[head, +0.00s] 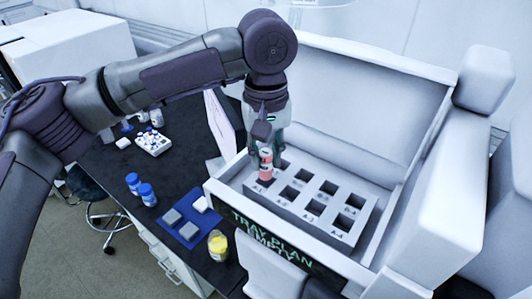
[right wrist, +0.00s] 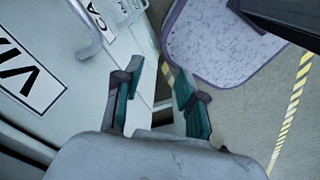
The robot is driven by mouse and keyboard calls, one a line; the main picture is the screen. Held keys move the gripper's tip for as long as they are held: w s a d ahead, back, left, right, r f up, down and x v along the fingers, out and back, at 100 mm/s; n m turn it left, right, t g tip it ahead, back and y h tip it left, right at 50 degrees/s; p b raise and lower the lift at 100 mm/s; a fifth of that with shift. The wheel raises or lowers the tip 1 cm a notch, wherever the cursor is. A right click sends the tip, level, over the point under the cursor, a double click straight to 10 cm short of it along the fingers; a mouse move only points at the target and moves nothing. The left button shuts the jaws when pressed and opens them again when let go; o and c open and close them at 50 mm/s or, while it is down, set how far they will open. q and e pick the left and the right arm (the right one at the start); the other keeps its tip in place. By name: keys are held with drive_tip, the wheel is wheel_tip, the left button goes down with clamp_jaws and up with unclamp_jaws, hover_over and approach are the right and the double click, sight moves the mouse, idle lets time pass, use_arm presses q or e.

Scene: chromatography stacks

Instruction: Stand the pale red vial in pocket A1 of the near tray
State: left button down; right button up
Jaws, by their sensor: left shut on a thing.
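The pale red vial (head: 266,167) stands upright at the left end of the front row of the near tray (head: 300,212), at the pocket marked A-1. Its lower end meets the dark pocket opening; I cannot tell how deep it sits. My left gripper (head: 265,147) is above the tray, shut on the vial's upper part, and hides some of it. The other pockets in view look empty. My right gripper (right wrist: 160,92) shows in the right wrist view, open with nothing between its fingers, away from the tray.
The tray lies inside a white open-lidded box (head: 370,95) with raised walls. On the dark bench are a yellow-filled jar (head: 218,245), a blue mat (head: 172,232) with grey blocks, blue-capped bottles (head: 147,194) and a white rack (head: 152,143).

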use_arm(q)
drive_tip(key=shift+s+r, duration=0.1)
drive_tip(key=shift+s, duration=0.15)
drive_tip(key=shift+w+f, duration=0.1)
drive_tip(key=shift+f, duration=0.1)
drive_tip(key=shift+f+b, duration=0.35)
drive_tip(key=shift+f, duration=0.8)
drive_tip(key=shift+f, duration=0.1)
drive_tip(key=shift+f, duration=0.55)
drive_tip(key=shift+c, duration=2.2)
unclamp_jaws()
drive_tip(key=shift+r, duration=0.1)
